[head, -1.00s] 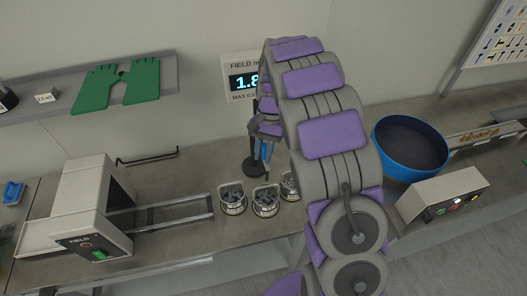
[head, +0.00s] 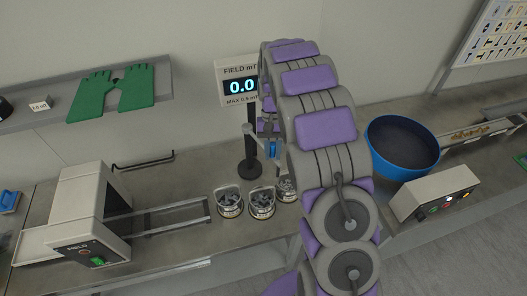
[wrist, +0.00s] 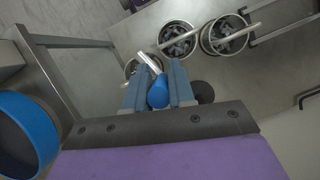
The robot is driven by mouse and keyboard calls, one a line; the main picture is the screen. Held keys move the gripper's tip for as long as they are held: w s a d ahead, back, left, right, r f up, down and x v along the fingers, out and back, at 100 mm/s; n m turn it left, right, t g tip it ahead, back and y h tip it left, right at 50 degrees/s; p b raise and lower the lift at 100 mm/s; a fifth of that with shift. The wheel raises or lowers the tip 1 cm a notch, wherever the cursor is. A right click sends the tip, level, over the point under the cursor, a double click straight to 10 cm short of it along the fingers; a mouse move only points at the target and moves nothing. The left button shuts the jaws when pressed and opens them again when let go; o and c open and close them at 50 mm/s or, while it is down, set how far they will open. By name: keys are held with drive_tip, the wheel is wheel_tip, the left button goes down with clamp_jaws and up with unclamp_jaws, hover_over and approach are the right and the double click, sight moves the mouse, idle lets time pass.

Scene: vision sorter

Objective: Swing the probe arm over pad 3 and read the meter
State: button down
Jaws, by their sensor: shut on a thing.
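My gripper (wrist: 157,92) is shut on the blue handle (wrist: 158,90) of the probe arm; a pale bar runs from it over the nearest metal basket (wrist: 130,68) in the wrist view. In the head view my gripper (head: 272,150) is partly hidden behind my arm, beside a black post (head: 250,150) on a round base. The field meter (head: 241,86) on the wall reads 0.0, with MAX 0.5 below. Three baskets of dark pieces stand in a row: left (head: 228,206), middle (head: 262,206) and right (head: 285,191). I cannot make out pad numbers.
A boxy field machine (head: 88,220) with a rail track (head: 170,216) stands at left. A blue bowl (head: 400,150) and a control box (head: 437,195) with lit buttons stand at right. Green gloves (head: 112,92) lie on the shelf. Bench between baskets and wall is mostly clear.

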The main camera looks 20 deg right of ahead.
drive_tip(key=shift+w+d+n+h+p, duration=0.15)
drive_tip(key=shift+w+d+n+p, duration=0.2)
drive_tip(key=shift+d, duration=0.5)
drive_tip(key=shift+w+d+n+h+p, duration=0.25)
drive_tip(key=shift+w+d+n, duration=0.25)
drive_tip(key=shift+d, duration=0.3)
drive_tip(key=shift+w+d+n+h+p, duration=0.1)
drive_tip(key=shift+w+d+n+p, duration=0.25)
drive_tip(key=shift+d, duration=0.5)
drive_tip(key=c, duration=1)
unclamp_jaws()
drive_tip(key=p+v, duration=1)
drive_tip(key=v, duration=0.7)
drive_tip(key=shift+w+d+r, duration=0.1)
drive_tip(key=shift+w, duration=0.1)
